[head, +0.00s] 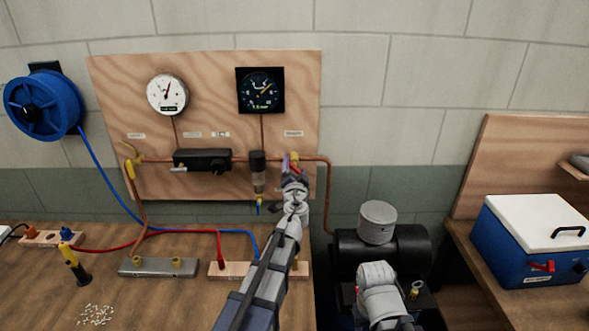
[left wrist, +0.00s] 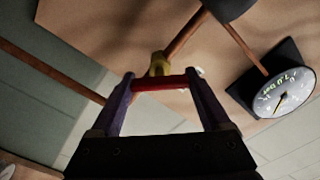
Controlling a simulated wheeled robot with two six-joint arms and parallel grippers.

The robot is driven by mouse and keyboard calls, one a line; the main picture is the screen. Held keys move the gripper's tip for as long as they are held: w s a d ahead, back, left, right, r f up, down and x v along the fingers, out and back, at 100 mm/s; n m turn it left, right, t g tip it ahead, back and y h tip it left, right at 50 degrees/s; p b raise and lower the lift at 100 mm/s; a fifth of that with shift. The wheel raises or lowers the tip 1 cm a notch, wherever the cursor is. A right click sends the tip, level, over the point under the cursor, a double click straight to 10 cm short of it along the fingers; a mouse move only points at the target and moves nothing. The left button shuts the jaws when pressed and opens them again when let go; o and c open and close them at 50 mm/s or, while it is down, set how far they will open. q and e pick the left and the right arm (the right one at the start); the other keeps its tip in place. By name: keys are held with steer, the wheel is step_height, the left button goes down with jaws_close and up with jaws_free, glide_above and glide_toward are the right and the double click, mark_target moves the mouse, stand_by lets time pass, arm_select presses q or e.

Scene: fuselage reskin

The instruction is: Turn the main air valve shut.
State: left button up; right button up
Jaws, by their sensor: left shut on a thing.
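The main air valve sits on the copper pipe at the right part of the plywood panel. Its brass body (left wrist: 158,65) and red handle (left wrist: 165,84) show in the left wrist view. My left gripper (left wrist: 162,88) is shut on the red handle, one finger at each end. There the handle lies at an angle to the pipe beside it. In the head view my left gripper (head: 291,166) reaches up to the valve and hides most of it; only a little red and brass shows.
The panel (head: 222,80) carries a white gauge (head: 168,94), a black gauge (head: 260,90), a black manifold (head: 203,160) and a filter bowl (head: 258,172) just left of my gripper. A blue hose reel (head: 42,104) hangs left. A black tank (head: 405,250) stands right of the bench.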

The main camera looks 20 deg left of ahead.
arm_select(q)
steer(key=m, duration=0.4)
steer(key=shift+f+m, duration=0.1)
steer(key=shift+m, duration=2.2)
steer(key=shift+d, duration=0.1)
steer(key=o, duration=1.2)
steer(key=v, duration=0.8)
